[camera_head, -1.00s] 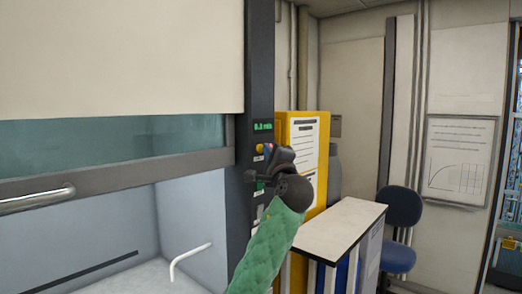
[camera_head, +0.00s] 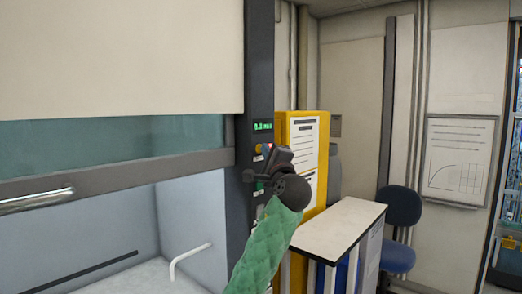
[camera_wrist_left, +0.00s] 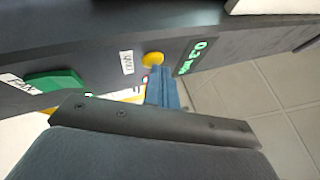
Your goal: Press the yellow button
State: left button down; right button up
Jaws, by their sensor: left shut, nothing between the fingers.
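The yellow button (camera_head: 259,148) is on the dark upright panel (camera_head: 261,90) at the right side of the fume hood. It shows clearly in the left wrist view (camera_wrist_left: 153,58). My left gripper (camera_head: 267,149) is shut and empty, just right of the button. In the left wrist view its bluish fingertips (camera_wrist_left: 163,85) point at the button and lie very close to it. I cannot tell whether they touch. The dark gripper body fills the bottom of that view. My right gripper is not in view.
A green display (camera_head: 263,126) sits above the button, and a green FAN switch (camera_wrist_left: 55,82) lies along the same panel. A yellow cabinet (camera_head: 283,135) and a white-topped counter (camera_head: 340,226) stand to the right. A blue chair (camera_head: 403,207) is behind.

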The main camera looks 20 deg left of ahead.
pick_arm(q)
jog(key=s+d, duration=0.2)
jog(key=d, duration=0.4)
jog(key=shift+s, duration=0.15)
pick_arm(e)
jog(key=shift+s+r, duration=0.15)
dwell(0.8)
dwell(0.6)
